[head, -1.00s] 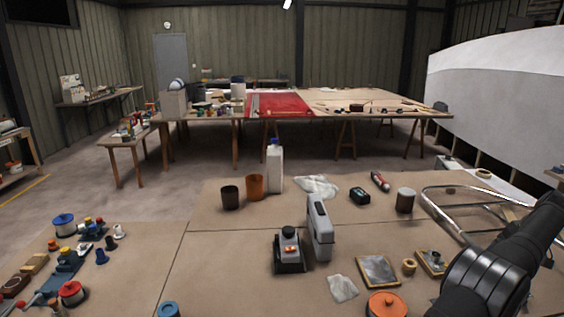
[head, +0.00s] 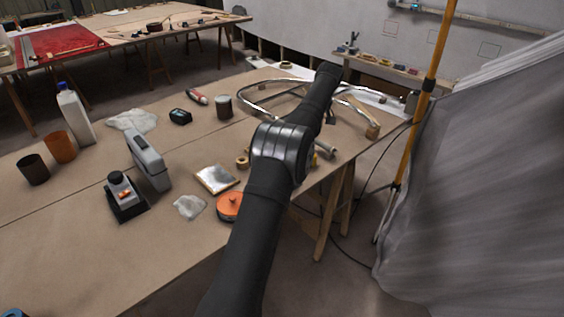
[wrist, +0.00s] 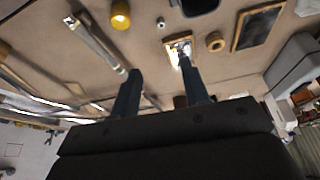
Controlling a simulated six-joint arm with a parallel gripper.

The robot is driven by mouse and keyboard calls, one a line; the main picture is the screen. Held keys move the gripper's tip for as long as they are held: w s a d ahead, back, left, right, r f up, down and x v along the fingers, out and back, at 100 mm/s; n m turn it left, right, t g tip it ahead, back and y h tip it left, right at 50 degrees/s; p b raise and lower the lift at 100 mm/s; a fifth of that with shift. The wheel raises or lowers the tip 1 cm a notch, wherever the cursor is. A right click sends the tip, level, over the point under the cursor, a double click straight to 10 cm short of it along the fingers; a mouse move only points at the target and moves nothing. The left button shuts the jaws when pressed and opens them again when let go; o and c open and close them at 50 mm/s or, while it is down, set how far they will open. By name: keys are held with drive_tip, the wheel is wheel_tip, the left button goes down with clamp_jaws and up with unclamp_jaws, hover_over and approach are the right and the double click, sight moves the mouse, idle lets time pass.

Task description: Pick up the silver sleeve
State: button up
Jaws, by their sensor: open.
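A small silver ring-shaped piece (wrist: 161,22), which looks like the silver sleeve, lies on the tan bench top in the wrist view. It is beyond my fingertips and apart from them. In the head view I cannot make it out; my arm covers that part of the bench. My gripper (wrist: 160,72) is open, with nothing between its two dark fingers. The right finger overlaps a small framed plate (wrist: 178,48) in the picture. In the head view my gripper is hidden behind my arm.
A yellow cylinder (wrist: 120,14), a long metallic bar (wrist: 97,42) and a tan ring (wrist: 215,42) lie around the silver piece. A larger framed plate (head: 217,178), an orange disc (head: 229,205) and a bent metal rail (head: 250,105) are near my arm. A grey sheet (head: 470,190) hangs at the right.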

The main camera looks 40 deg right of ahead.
drive_tip(key=w+a+f+m+g+h, duration=0.35)
drive_tip(key=w+a+f+m, duration=0.35)
drive_tip(key=m, duration=0.7)
drive_tip(key=shift+t+h, duration=0.25)
drive_tip(key=shift+h, duration=0.1)
drive_tip(key=x, duration=0.7)
drive_tip(key=w+d+x, duration=0.1)
drive_tip(key=x, duration=0.2)
drive_tip(key=shift+d+f, duration=0.1)
drive_tip(key=shift+d, duration=0.05)
drive_tip(key=shift+a+x, duration=0.1)
drive_tip(key=shift+x, duration=1.2)
drive_tip(key=shift+a+x, duration=0.15)
drive_tip(key=shift+x, duration=1.15)
drive_tip(key=shift+s+f, duration=0.1)
drive_tip(key=shift+c, duration=0.2)
clamp_jaws()
